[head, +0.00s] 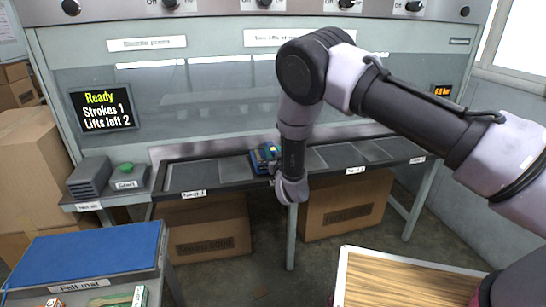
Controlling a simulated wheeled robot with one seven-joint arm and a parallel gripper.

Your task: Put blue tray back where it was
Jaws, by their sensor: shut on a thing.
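A small blue tray (261,159) with some coloured items in or on it is at the middle of the long dark shelf (228,174) in front of the press. My gripper (276,172) reaches down from above, just to the right of the tray, and is shut on the tray's near right side. The fingertips are small and partly hidden by my wrist. I cannot tell whether the tray rests on the shelf or is slightly lifted.
The shelf has grey recessed panels and label plates. A display (107,108) reads "Ready, Strokes 1, Lifts left 2". A green button (126,167) is left of the shelf. A blue felt mat (85,252) lies front left; a wooden-topped surface (400,280) is front right. Cardboard boxes (205,235) stand below.

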